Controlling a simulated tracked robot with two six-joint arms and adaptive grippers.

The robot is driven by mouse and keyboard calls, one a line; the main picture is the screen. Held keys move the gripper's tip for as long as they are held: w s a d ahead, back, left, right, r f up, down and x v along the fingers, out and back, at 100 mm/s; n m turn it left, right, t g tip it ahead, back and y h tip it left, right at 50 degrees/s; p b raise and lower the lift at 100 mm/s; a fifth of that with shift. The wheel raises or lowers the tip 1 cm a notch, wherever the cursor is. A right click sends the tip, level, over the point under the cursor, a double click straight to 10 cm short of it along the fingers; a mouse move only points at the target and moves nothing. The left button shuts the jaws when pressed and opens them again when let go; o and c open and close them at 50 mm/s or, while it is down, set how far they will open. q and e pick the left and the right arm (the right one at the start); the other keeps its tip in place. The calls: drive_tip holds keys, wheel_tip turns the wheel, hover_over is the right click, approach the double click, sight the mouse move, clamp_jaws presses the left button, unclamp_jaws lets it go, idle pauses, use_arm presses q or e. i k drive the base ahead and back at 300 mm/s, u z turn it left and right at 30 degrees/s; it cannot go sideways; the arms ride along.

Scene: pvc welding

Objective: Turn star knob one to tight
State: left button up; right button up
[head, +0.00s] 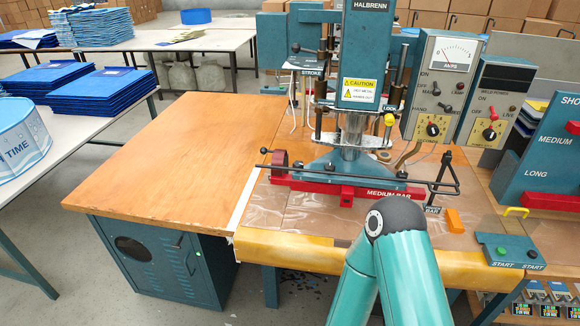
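I cannot tell any knob for certain as star knob one. Candidates are a yellow knob (389,119) beside the LOCK label and a dark red round part (279,160) at the bar's left end. Two dial knobs, left (433,129) and right (489,134), sit on yellow discs on the control boxes. Their tightness cannot be read. One of my arms shows at the bottom as teal links with a dark joint; neither gripper is in view.
The orange wooden tabletop (165,150) left of the press is clear. A START button box (510,251) and an orange block (453,220) are at the right. Blue folded stacks (100,91) lie on a left table. My arm stands before the bench front.

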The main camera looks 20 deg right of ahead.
sight(297, 164)
drive_tip(key=u, duration=0.05)
drive_tip(key=i, duration=1)
drive_tip(key=z, duration=0.1)
